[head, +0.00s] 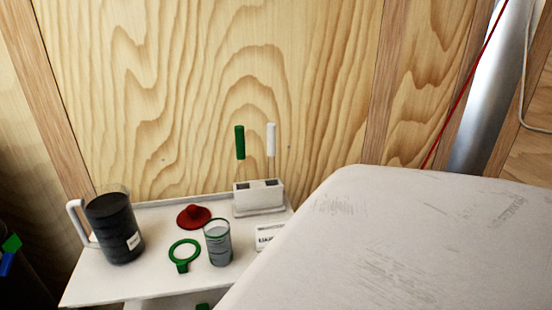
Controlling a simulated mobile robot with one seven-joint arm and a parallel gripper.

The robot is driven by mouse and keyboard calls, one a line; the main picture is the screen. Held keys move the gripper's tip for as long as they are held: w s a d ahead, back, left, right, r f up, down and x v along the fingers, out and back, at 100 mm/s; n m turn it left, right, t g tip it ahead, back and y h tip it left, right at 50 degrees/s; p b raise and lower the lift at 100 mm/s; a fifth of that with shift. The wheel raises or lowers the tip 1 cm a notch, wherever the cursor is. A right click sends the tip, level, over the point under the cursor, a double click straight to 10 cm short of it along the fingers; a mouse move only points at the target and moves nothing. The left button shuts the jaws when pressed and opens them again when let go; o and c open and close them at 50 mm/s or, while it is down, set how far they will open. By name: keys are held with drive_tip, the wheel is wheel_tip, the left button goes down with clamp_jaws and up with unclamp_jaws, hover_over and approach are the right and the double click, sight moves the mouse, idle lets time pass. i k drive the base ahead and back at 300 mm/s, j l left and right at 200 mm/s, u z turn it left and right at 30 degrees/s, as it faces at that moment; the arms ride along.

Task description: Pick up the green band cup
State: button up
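The green band cup (217,246) is a small clear cup with grey contents and a thin green band near its rim. It stands upright on a white shelf (100,287) in the head view, left of centre. A green ring with a tab (184,268) lies just left of it, and a white label card (266,238) is to its right. My gripper is not in view.
A dark-filled jug (116,229) with a white handle stands at the shelf's left. A red cone-like piece (194,216) lies behind the cup. A white holder (259,198) carries green- and white-handled tools. A large pale surface blocks the lower right; wooden wall behind.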

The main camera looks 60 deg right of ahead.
sight(216, 231)
drive_tip(key=z, duration=1.25)
drive_tip(key=l+u, duration=0.15)
drive_tip(key=l, duration=0.6)
drive_tip(key=k+l+u, duration=0.15)
drive_tip(key=l, duration=0.6)
drive_tip(key=i, duration=0.05)
